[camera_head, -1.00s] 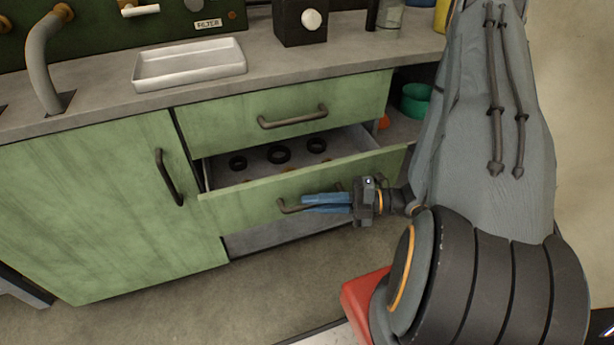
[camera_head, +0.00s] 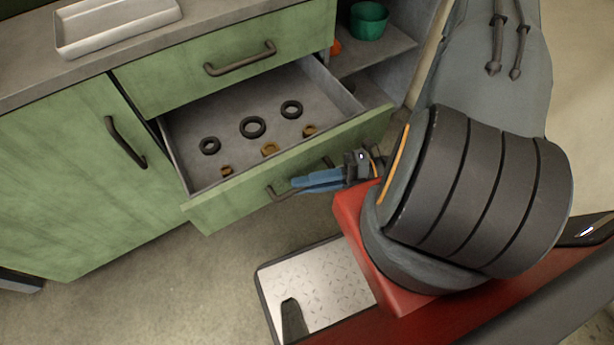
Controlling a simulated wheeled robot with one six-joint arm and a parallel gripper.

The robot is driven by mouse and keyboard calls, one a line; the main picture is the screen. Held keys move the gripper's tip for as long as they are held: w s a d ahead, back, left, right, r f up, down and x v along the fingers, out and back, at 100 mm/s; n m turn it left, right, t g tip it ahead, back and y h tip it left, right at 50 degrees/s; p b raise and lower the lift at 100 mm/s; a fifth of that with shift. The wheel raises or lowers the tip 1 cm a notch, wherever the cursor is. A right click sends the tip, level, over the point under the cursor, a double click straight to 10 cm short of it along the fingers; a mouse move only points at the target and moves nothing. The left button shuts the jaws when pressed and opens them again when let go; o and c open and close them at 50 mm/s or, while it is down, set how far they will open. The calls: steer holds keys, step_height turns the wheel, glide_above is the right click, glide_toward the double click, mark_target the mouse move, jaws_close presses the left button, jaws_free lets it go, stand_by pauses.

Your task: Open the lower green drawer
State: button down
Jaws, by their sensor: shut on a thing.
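The lower green drawer (camera_head: 228,207) is pulled well out of the cabinet. Its front stands clear of the upper drawer, and its grey inside shows black rings (camera_head: 253,127) and smaller brass-coloured rings (camera_head: 269,149). My gripper (camera_head: 290,187), with blue fingers, is shut on the dark bar handle (camera_head: 277,196) of this drawer. The fingers cover the middle of the handle. The closed upper green drawer (camera_head: 180,85) with its own handle (camera_head: 240,61) is directly above.
A closed green cabinet door (camera_head: 70,180) is at left. A metal tray (camera_head: 120,27) lies on the counter. An open shelf at right holds a green bowl (camera_head: 369,20). Bare floor (camera_head: 170,285) lies in front.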

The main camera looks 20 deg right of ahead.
steer(key=c, duration=1.8)
jaws_free()
steer(key=shift+o, duration=0.2)
steer(key=shift+d, duration=0.15)
steer(key=v, duration=0.7)
steer(key=shift+d, duration=0.35)
steer(key=shift+s, duration=0.15)
